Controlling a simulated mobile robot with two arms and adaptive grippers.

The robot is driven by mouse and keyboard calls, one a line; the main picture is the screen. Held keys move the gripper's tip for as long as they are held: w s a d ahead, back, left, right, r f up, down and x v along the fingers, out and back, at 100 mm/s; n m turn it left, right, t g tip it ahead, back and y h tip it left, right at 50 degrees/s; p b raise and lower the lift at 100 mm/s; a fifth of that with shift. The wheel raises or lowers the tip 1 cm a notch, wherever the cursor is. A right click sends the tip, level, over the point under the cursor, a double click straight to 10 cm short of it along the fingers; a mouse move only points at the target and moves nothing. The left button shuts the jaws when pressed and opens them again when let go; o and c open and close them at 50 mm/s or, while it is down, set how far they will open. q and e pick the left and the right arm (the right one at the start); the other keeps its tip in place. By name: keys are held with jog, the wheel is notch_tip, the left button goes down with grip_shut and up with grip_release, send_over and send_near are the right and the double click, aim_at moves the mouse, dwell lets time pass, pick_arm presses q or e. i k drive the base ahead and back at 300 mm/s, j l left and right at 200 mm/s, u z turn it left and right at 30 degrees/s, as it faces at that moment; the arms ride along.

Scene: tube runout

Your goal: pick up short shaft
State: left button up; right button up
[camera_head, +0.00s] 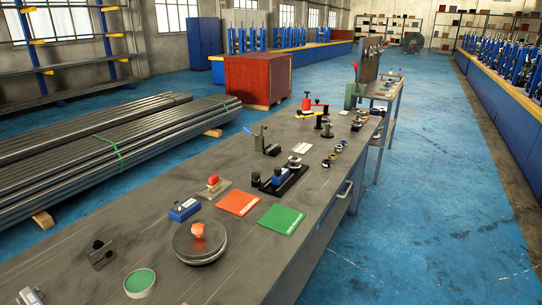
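A long dark grey workbench (165,218) runs from the lower left towards the upper right. I cannot single out the short shaft with certainty among the small parts on it. Several small dark and metallic cylindrical parts sit around a black fixture (291,181) at the middle of the bench. Small ring-like parts (339,147) lie near its right edge. A metal V-shaped block (101,256) stands at the near left. Neither of my grippers can be made out in this view.
An orange plate (238,203) and a green plate (281,219) lie flat on the bench. Blue floor (420,220) is clear at right.

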aim_at(271, 148)
jog(key=i+u, duration=0.25)
jog(key=i+l+u, duration=0.1)
jog(key=l+u, duration=0.15)
jog(key=u, duration=0.2)
jog(key=i+l+u, duration=0.1)
jog(key=l+u, duration=0.5)
jog(key=u, duration=0.25)
jog(key=l+u, duration=0.4)
jog(key=j, duration=0.1)
